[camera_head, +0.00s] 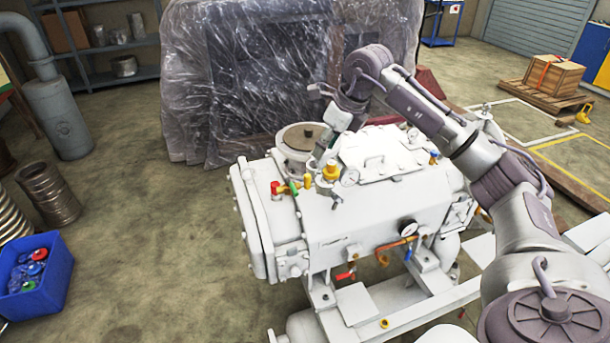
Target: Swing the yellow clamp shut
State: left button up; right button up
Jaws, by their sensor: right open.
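The white screw vacuum machine (345,225) stands in the middle. A small yellow piece (330,173), which looks like the yellow clamp, sits on its top near the front left edge. Whether it is swung open or shut is too small to tell. My right arm comes in from the right and reaches over the machine. My right gripper (317,160) points down just behind and left of the yellow piece, open, with its fingertips small and partly merged with the fittings. Contact cannot be told. My left gripper is not in view.
A round port with a brownish top (301,134) stands behind the gripper. A plastic-wrapped load (255,75) stands behind; a blue bin (36,280) is at far left.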

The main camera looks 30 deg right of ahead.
aim_at(308, 175)
jog(key=p+x, duration=0.3)
jog(key=x, duration=0.8)
jog(key=shift+w+a, duration=0.1)
jog(key=shift+a, duration=0.05)
jog(key=shift+w+f, duration=0.2)
jog(key=shift+f, duration=0.25)
grip_shut()
